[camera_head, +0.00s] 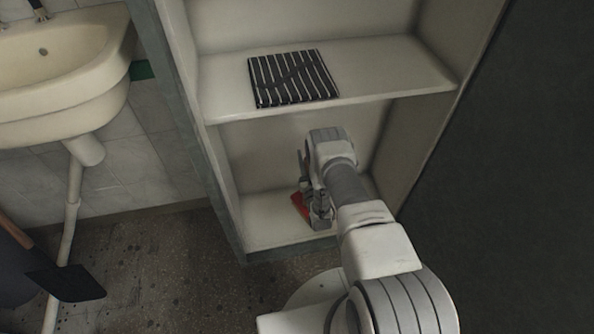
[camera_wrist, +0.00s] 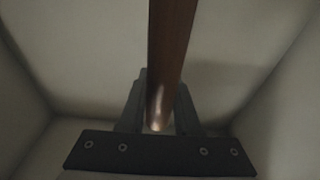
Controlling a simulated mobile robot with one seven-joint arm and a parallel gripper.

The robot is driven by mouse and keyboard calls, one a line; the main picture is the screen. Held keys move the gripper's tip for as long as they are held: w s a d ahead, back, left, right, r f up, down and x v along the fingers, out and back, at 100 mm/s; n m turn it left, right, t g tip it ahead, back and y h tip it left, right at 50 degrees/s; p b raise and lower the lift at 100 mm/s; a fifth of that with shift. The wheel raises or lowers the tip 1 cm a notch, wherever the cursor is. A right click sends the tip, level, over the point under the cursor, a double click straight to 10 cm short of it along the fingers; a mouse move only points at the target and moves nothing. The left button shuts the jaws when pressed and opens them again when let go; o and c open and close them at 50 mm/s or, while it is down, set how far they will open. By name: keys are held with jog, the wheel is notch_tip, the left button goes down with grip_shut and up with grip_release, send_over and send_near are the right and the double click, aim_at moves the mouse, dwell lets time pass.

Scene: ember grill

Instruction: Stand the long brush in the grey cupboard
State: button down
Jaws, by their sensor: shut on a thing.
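The grey cupboard (camera_head: 178,100) stands open, with a pale interior and a shelf across it. My gripper (camera_head: 317,212) is inside the lower compartment, low down near its floor. In the wrist view my gripper (camera_wrist: 158,118) is shut on the brown, rounded handle of the long brush (camera_wrist: 171,50), which runs up out of the picture between the fingers. My arm and gripper hide most of the brush. I cannot tell whether it touches the floor.
A black-and-white striped flat item (camera_head: 292,78) lies on the shelf (camera_head: 385,75) above my gripper. A cream basin (camera_head: 60,75) with a drainpipe is at the left. A dark-bladed shovel (camera_head: 68,280) leans at the lower left. A dark surface (camera_head: 510,170) fills the right.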

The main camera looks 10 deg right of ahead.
notch_tip(320, 180, down, 6)
jog(key=w+a+b, duration=0.1)
jog(key=a+b, duration=0.2)
jog(key=shift+w, duration=0.4)
jog(key=shift+f, duration=0.1)
jog(key=c, duration=0.6)
grip_release()
